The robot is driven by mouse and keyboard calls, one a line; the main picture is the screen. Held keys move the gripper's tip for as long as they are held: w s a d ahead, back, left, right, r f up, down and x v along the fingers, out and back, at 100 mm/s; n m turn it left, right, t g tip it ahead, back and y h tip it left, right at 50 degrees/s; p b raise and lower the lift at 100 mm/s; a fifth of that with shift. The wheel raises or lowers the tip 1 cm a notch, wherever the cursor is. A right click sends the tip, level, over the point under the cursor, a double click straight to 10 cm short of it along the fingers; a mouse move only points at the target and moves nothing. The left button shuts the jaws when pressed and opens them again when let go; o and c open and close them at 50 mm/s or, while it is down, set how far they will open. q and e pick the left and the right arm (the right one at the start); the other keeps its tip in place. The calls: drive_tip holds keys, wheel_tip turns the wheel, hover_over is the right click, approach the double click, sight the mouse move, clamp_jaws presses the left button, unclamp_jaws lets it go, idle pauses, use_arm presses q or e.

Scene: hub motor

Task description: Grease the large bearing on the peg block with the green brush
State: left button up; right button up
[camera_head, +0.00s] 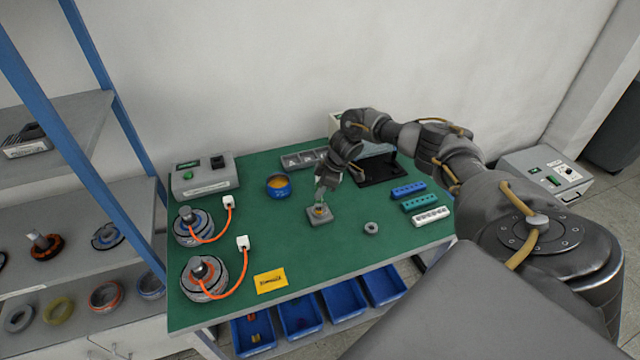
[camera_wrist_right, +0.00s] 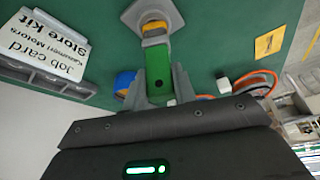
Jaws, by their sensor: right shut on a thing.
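My right gripper (camera_head: 322,186) is above the middle of the green table (camera_head: 340,270). In the right wrist view the gripper (camera_wrist_right: 159,98) is shut on the green brush (camera_wrist_right: 158,62), whose tip points at the grey peg block (camera_wrist_right: 139,10). The peg block (camera_head: 319,216) stands on the table directly under the gripper. An orange-brown patch shows at the brush tip over the block; I cannot tell bearing from bristles there, or whether they touch. A blue pot with yellowish contents (camera_head: 278,185) stands left of the gripper. My left gripper is out of view.
Two motors (camera_head: 194,224) with orange cables and a grey control box (camera_head: 204,176) stand at the left. A small grey ring (camera_head: 371,228) lies right of the block. Blue, teal and white holders (camera_head: 418,203) line the right side. A yellow card (camera_head: 270,281) lies at the front.

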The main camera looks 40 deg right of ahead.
drive_tip(key=shift+f+n+g+b, duration=0.15)
drive_tip(key=shift+n+g+b, duration=0.15)
drive_tip(key=shift+n+b, duration=0.95)
drive_tip(key=shift+n+y+b, duration=0.25)
drive_tip(key=shift+y+b, duration=0.05)
drive_tip(key=shift+b, duration=0.1)
